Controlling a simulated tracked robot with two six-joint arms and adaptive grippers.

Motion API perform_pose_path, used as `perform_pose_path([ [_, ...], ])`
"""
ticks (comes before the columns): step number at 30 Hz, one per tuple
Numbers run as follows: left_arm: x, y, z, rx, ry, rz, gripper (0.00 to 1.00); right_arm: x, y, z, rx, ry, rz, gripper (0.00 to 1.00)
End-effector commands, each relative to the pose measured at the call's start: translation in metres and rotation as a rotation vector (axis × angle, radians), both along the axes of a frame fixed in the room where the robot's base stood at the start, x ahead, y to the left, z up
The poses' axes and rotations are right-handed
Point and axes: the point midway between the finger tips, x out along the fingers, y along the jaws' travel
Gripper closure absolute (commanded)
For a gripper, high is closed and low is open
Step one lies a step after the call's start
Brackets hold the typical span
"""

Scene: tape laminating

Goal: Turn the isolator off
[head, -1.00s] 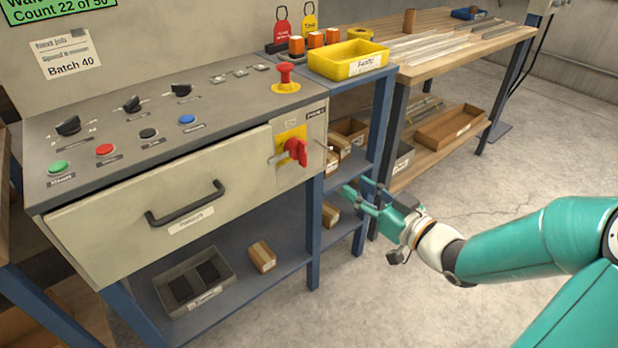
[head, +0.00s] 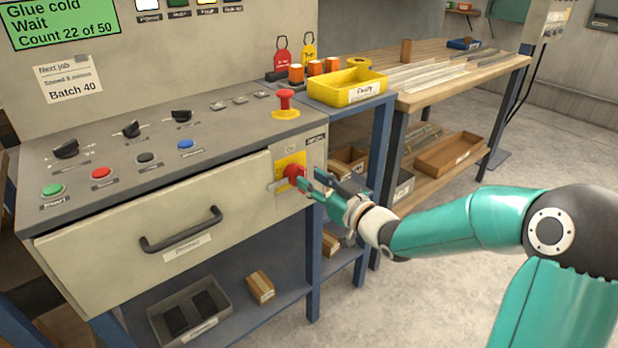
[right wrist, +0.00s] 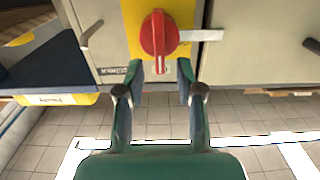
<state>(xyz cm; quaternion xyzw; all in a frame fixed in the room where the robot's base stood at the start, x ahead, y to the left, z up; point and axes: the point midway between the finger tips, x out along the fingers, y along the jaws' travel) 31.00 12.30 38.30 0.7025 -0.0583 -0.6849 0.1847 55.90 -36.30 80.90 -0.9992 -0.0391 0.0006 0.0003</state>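The isolator is a red rotary handle (head: 293,172) on a yellow plate (head: 281,162), on the right of the grey panel's front. It also shows at the top of the right wrist view (right wrist: 153,33), its narrow red grip lined up with the gap between the fingers. My right gripper (head: 311,184) is just right of the handle, pointing at it. In the right wrist view its two fingers (right wrist: 161,72) are apart, with nothing held between them. I cannot tell whether the tips touch the handle. My left gripper is not in view.
A wide drawer with a black handle (head: 182,230) is left of the isolator. A red mushroom button (head: 286,100) stands on the panel above. A yellow tray (head: 322,94) and blue rack post (head: 378,145) are close on the right. The floor at right is open.

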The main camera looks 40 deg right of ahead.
Motion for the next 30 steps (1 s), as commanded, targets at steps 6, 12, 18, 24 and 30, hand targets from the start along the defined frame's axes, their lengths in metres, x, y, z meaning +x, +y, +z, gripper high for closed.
perform_pose_path([
  [6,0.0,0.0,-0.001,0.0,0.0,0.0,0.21,0.02,0.002,0.0,0.001,0.0,0.001,0.64],
  [12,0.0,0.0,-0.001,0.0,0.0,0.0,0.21,0.023,0.002,0.0,0.0,-0.001,0.001,0.64],
  [18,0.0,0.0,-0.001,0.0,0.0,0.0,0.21,0.023,0.002,0.0,0.0,0.0,0.001,0.75],
  [24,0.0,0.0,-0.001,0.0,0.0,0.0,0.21,0.023,0.002,0.0,0.0,0.0,0.001,1.0],
  [30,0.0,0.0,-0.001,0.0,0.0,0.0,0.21,0.023,0.002,0.0,0.0,0.0,0.001,1.0],
])
